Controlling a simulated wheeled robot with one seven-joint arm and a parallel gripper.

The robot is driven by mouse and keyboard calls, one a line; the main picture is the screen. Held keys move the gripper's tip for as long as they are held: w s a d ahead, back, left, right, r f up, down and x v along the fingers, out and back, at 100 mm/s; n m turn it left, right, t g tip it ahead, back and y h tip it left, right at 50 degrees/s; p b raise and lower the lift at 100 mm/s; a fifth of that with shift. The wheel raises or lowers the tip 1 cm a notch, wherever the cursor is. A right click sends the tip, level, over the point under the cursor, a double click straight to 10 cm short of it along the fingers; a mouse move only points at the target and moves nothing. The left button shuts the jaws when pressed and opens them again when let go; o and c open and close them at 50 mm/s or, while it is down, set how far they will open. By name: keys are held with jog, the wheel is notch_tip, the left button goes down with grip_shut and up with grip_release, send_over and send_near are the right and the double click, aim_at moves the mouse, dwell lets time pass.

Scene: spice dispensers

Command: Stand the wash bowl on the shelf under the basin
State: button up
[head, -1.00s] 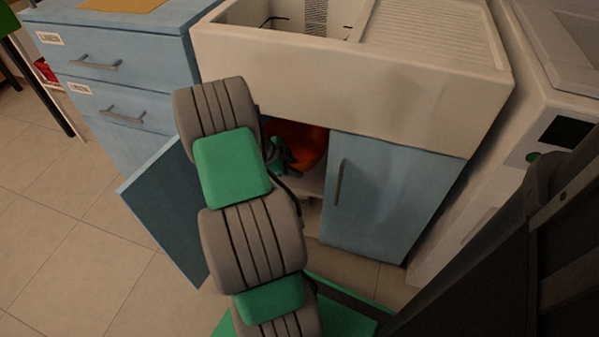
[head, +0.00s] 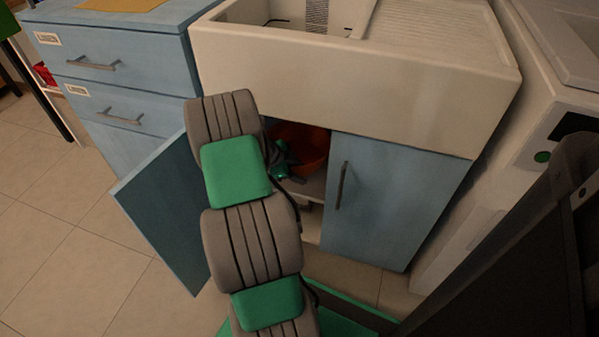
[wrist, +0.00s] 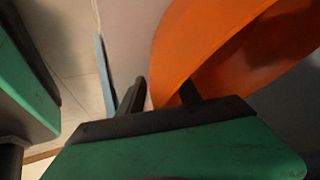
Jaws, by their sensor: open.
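The orange wash bowl (head: 312,147) is inside the cabinet under the basin (head: 340,65), seen through the open left doorway. It looks upright on the shelf (head: 314,186), though its contact with the shelf is partly hidden. My gripper is at the bowl's left side in the head view, largely hidden behind my arm. In the wrist view the orange bowl (wrist: 215,45) fills the upper right. My gripper (wrist: 160,92) is open there, one finger outside the bowl wall and the other on its inner side.
The left cabinet door (head: 165,215) stands open beside my arm. The right door (head: 390,200) is shut. A blue drawer unit (head: 110,75) stands to the left and a white appliance (head: 480,210) to the right. Tiled floor (head: 70,260) is clear at the left.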

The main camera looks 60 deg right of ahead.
jog(key=p+v, duration=0.3)
jog(key=v, duration=0.4)
jog(key=shift+r, duration=0.2)
jog(key=shift+w+a, duration=0.1)
jog(key=shift+a, duration=0.05)
